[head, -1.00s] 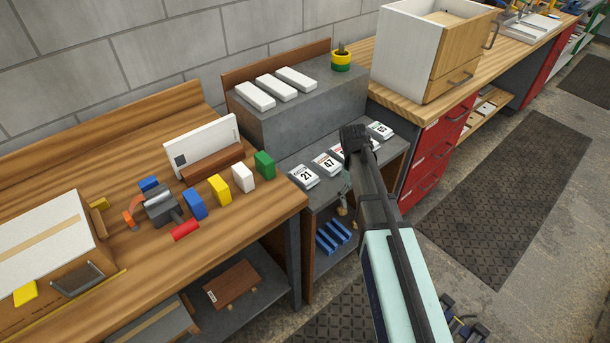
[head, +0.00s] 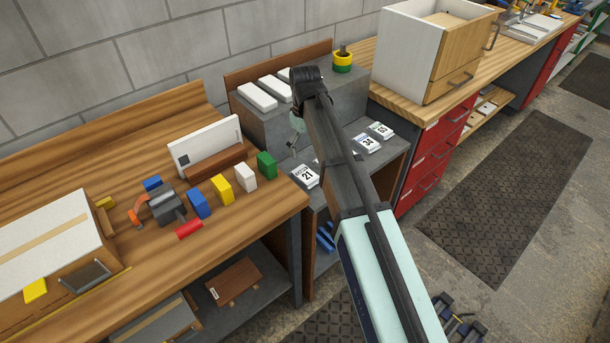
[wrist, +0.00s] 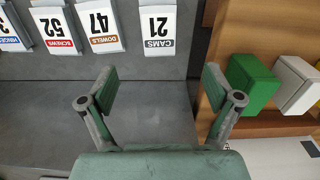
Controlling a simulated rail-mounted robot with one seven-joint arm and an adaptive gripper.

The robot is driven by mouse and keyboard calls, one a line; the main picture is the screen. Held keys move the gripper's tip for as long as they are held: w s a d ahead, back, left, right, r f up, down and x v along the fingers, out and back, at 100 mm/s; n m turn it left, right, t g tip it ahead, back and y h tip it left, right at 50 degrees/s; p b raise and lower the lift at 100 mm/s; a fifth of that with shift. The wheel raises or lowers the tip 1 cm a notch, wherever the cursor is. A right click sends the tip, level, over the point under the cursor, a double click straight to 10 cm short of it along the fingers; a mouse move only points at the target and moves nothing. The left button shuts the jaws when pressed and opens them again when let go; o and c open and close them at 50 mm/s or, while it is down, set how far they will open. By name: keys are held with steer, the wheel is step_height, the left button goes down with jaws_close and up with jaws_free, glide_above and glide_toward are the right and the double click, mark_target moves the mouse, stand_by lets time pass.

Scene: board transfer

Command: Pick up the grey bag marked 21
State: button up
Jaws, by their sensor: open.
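The grey bag marked 21 (head: 306,176) lies on the grey shelf, at the left end of a row of bags. In the wrist view the bag marked 21 (wrist: 157,28) shows upside down at the top middle, with a white label reading CAMS. My gripper (wrist: 160,88) is open and empty, its two green fingers spread apart over bare grey surface. The bag lies beyond the fingertips in the wrist view, apart from them. In the head view my gripper (head: 297,136) is mostly hidden behind my arm, above the shelf near the bag.
Bags 34 (head: 367,143) and 65 (head: 381,130) lie farther right. A green block (head: 266,165) stands on the wooden bench (head: 255,205) to the left.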

mark_target(305, 174)
steer(key=shift+d+f+p, duration=0.1)
steer(key=shift+f+p, duration=1.55)
steer(key=shift+f, duration=4.5)
steer(key=c, duration=1.4)
